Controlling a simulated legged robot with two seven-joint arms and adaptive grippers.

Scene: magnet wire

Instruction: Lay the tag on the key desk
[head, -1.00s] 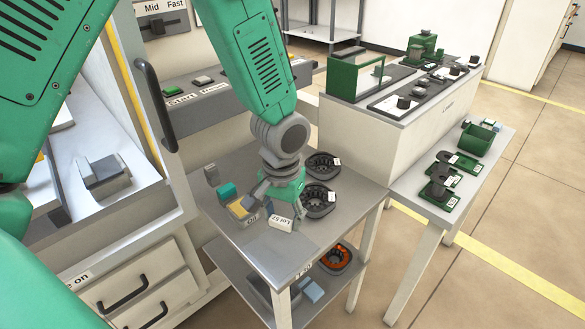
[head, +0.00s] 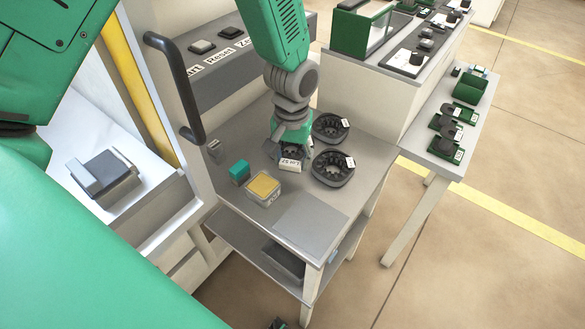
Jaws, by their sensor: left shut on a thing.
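The tag is a small white block lettered "Lot 52" (head: 290,164). My left gripper (head: 289,152) comes down from above and is shut on it, over the back part of the grey table. A dark ring-like shape shows just behind the tag; whether they touch cannot be told. The key desk (head: 222,78) is the grey console behind and left of the gripper. It has Start and Reset keys on top, and a Zero label partly cut off by my arm. My right gripper is not in view.
Two black ring trays (head: 333,168) stand right of the gripper. A yellow-topped box (head: 263,187) and a teal block (head: 239,171) stand left of it. A dark upright handle (head: 177,85) rises before the key desk. The table's front right is bare.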

